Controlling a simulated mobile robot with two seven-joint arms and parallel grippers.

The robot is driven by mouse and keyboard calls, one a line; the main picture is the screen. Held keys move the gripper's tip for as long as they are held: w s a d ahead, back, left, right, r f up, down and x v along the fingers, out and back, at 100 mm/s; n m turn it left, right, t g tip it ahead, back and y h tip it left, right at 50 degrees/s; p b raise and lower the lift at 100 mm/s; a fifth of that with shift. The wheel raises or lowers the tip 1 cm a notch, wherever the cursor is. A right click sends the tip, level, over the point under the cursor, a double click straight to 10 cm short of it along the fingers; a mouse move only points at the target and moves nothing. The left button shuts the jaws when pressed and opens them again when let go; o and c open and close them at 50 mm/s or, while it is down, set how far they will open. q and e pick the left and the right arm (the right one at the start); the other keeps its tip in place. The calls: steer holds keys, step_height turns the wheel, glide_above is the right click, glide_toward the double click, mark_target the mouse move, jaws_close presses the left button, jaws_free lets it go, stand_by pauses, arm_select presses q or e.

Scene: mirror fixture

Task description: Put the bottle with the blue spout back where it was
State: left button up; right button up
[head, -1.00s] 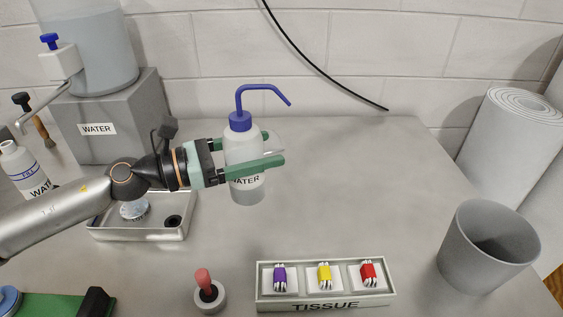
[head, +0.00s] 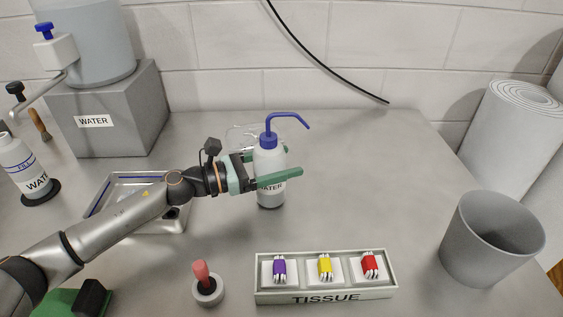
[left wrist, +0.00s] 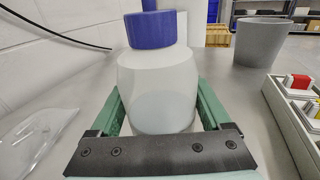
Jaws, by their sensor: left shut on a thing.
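The white bottle with the blue spout (head: 270,190) is upright in my left gripper (head: 291,162), labelled WATER. The green fingers are shut around its body, one on each side. Its bent blue spout points right in the head view. I cannot tell whether its base touches the table or hangs just above it. In the left wrist view the bottle (left wrist: 155,85) fills the space between the fingers, with its blue collar at the top. My right gripper is not in view.
A clear curved object (head: 238,132) lies behind the bottle. A metal tray (head: 120,182) is under my left arm. Another WATER bottle (head: 20,160) stands far left. A TISSUE box (head: 325,296), a red-handled tool (head: 201,272) and a grey bin (head: 492,240) stand in front and right. The table right of the bottle is clear.

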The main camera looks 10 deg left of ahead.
arm_select(q)
steer(key=shift+r, duration=0.1)
steer(key=shift+f+b, duration=0.3)
steer(key=o, duration=0.8)
